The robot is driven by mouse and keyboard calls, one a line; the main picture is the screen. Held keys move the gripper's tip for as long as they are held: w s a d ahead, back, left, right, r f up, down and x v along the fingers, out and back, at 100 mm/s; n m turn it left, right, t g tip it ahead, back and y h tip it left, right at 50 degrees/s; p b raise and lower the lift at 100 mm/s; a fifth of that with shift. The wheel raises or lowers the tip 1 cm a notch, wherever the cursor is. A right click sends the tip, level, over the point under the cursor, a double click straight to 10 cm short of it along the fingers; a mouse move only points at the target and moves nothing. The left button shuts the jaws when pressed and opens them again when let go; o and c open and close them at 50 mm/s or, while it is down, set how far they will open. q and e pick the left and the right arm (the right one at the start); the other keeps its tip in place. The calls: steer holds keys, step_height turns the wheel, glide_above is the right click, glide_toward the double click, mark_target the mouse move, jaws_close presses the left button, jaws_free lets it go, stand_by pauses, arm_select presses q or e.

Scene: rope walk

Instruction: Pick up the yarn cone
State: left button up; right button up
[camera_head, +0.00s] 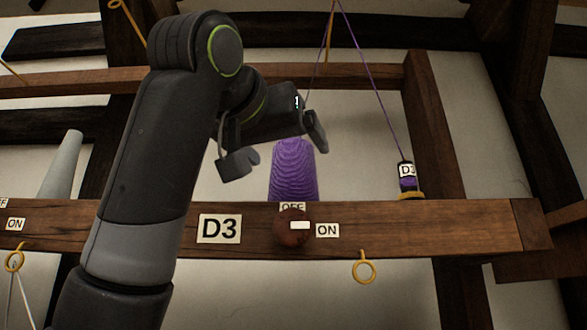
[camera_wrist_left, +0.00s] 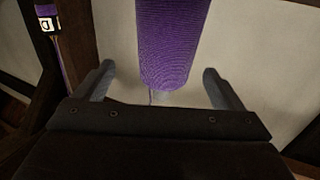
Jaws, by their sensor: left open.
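The purple yarn cone (camera_head: 293,172) stands upright behind the wooden rail in the head view, with its lower end hidden by the rail and the OFF tag. My left gripper (camera_head: 278,150) is open at the cone's upper part, with one finger to the left of it and the other near its top right. In the left wrist view the purple cone (camera_wrist_left: 170,45) reaches down between the two spread fingers of my left gripper (camera_wrist_left: 160,88). I cannot tell whether either finger touches it. My right gripper is not in view.
The wooden rail (camera_head: 380,222) carries a D3 label (camera_head: 219,228), a round knob (camera_head: 291,232) and an ON tag (camera_head: 327,230). A small bobbin (camera_head: 408,180) with purple thread stands at right. A grey cone (camera_head: 63,165) stands at left. Yellow ring (camera_head: 364,267) hangs below.

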mark_target(284, 153)
arm_select(q)
steer(key=shift+w+d, duration=0.2)
steer(key=shift+w, duration=0.3)
steer(key=x, duration=0.1)
steer(key=p+x, duration=0.1)
steer(key=x, duration=0.1)
steer(key=p+x, duration=0.1)
steer(key=shift+w+a+r, duration=0.25)
steer(key=shift+w+a, duration=0.05)
steer(key=shift+w, duration=0.05)
steer(key=shift+w+d+p, duration=0.2)
steer(key=shift+w+p, duration=0.1)
steer(key=shift+w, duration=0.1)
steer(key=shift+f, duration=0.1)
steer(key=shift+s, duration=0.1)
steer(key=shift+c, duration=1.2)
steer(key=c, duration=0.9)
